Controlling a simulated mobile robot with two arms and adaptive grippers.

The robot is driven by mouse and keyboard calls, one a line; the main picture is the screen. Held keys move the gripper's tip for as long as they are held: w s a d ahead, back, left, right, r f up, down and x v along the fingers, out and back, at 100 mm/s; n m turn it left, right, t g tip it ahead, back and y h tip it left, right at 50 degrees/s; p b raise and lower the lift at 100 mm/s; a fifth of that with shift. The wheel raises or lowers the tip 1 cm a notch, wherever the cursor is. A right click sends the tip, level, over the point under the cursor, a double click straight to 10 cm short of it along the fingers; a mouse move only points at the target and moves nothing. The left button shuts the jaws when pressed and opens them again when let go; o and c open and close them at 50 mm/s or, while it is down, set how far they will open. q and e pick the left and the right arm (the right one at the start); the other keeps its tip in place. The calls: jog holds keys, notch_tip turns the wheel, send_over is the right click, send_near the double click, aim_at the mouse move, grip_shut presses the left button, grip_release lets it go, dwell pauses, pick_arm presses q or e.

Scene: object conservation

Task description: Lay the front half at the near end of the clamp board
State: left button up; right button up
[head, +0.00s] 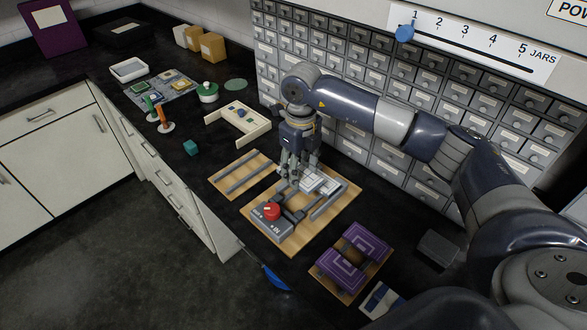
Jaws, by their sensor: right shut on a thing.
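The clamp board (337,209) is a pale wooden board in the middle of the counter. It carries a grey clamp unit with a red knob (271,211), dark jaws and a grey rail. My right gripper (291,172) points down over the board's far left part and is shut. A whitish piece (309,183), which looks like the front half, lies right at its fingers; the fingers hide the contact. Another whitish piece (328,187) is just to its right. I cannot tell whether the held piece touches the board. My left gripper is not in view.
A smaller board with grey rails (224,180) lies left of the clamp board. A board with purple patterned blocks (366,243) lies nearer, at right. A blue-handled tool (271,277) lies at the counter's front edge. A wooden tray (261,128) stands farther back.

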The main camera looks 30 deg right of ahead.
jog(key=shift+s+d, duration=0.1)
jog(key=shift+d, duration=0.2)
jog(key=shift+w+a+f, duration=0.2)
jog(key=shift+a+f, duration=0.05)
jog(key=shift+f, duration=0.2)
jog(key=shift+f+b, duration=0.3)
jog(key=shift+b, duration=0.1)
jog(key=shift+f, duration=0.35)
jog(key=shift+s+d+f+b, duration=0.1)
jog(key=shift+f+b, duration=0.5)
jog(key=shift+f, duration=0.1)
jog(key=shift+f+b, duration=0.6)
jog(key=shift+f, duration=0.55)
jog(key=shift+f+b, duration=0.55)
jog(key=shift+b, duration=0.05)
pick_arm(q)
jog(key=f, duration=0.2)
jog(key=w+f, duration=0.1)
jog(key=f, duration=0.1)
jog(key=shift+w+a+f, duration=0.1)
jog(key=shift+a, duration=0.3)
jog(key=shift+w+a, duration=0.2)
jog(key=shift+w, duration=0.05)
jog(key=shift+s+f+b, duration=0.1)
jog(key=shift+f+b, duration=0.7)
pick_arm(e)
jog(key=shift+f, duration=1.05)
